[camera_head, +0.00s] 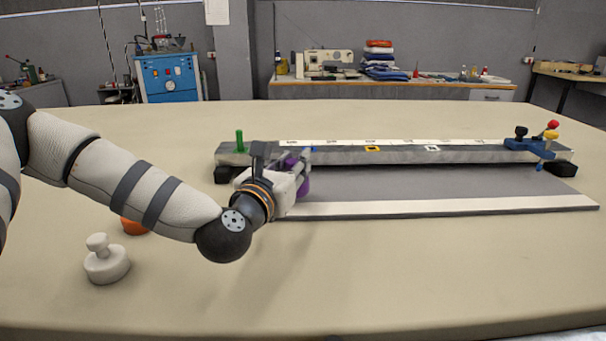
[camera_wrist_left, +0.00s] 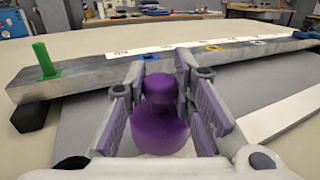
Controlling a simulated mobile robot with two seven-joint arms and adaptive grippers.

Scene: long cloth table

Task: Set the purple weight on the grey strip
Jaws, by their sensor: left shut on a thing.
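The purple weight (camera_wrist_left: 160,125) is a knobbed piece held upright between the finger pads in the left wrist view. In the head view only a part of the purple weight (camera_head: 303,184) shows past the fingers. My left gripper (camera_head: 292,182) is shut on it; the fingers also show in the wrist view (camera_wrist_left: 160,92). The grey strip (camera_head: 430,186) lies flat between the metal beam and a white strip. The gripper is over its left end. I cannot tell whether the weight touches the strip. My right gripper is not in view.
A metal beam (camera_head: 330,154) with a scale, green peg (camera_head: 239,141) and blue clamp (camera_head: 533,147) stands behind. A white strip (camera_head: 440,207) runs along the front. A white weight (camera_head: 106,262) and a partly hidden orange one (camera_head: 133,227) stand front left. The strip's right side is free.

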